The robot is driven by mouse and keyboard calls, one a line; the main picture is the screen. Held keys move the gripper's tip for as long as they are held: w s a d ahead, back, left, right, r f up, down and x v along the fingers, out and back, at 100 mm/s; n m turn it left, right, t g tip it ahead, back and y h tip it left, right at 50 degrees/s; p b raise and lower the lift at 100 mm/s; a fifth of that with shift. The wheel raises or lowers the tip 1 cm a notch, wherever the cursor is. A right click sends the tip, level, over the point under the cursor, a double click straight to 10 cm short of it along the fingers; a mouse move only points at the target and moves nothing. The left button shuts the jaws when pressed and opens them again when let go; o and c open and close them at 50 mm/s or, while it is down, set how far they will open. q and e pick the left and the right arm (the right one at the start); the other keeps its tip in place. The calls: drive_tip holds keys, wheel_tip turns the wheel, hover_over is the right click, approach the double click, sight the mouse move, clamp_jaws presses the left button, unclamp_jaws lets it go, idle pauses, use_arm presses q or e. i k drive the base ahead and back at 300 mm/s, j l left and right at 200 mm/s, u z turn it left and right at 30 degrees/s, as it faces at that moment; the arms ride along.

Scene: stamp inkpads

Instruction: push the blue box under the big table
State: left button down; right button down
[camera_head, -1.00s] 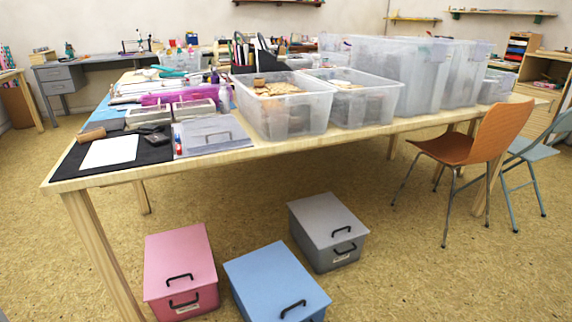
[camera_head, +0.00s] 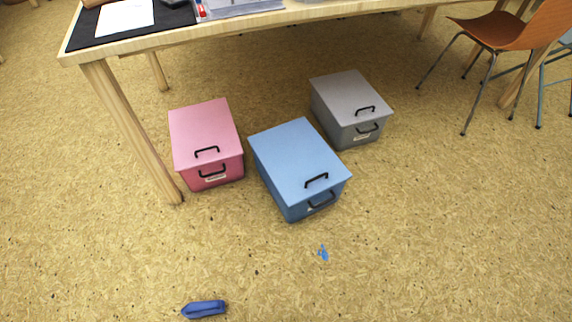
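The blue box (camera_head: 297,160) has a flat lid with a black handle and another black handle on its front. It stands on the floor between the pink and grey boxes, in front of the big table (camera_head: 200,37), and sticks out nearer to me than both. The big table's wooden front edge crosses the top of the view, with a leg at the left. Neither of my grippers is in view.
The pink box (camera_head: 205,140) stands just left, beside the table leg (camera_head: 128,130). The grey box (camera_head: 350,105) is behind right. A dark blue object (camera_head: 204,309) and a small bright blue piece (camera_head: 323,253) lie on the floor. An orange chair (camera_head: 500,35) stands right.

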sight(307, 206)
drive_tip(key=u, duration=0.45)
drive_tip(key=l+u, duration=0.1)
drive_tip(key=u, duration=0.8)
drive_tip(key=l+u, duration=0.1)
drive_tip(key=u, duration=0.85)
drive_tip(key=k+l+u, duration=0.2)
drive_tip(key=l+u, duration=0.25)
drive_tip(key=k+l+u, duration=0.2)
drive_tip(key=l+u, duration=0.2)
drive_tip(key=k+l+u, duration=0.25)
drive_tip(key=u, duration=0.2)
drive_tip(key=k+l+u, duration=0.15)
drive_tip(key=k+u, duration=0.5)
drive_tip(key=u, duration=0.2)
drive_tip(key=k+l, duration=0.05)
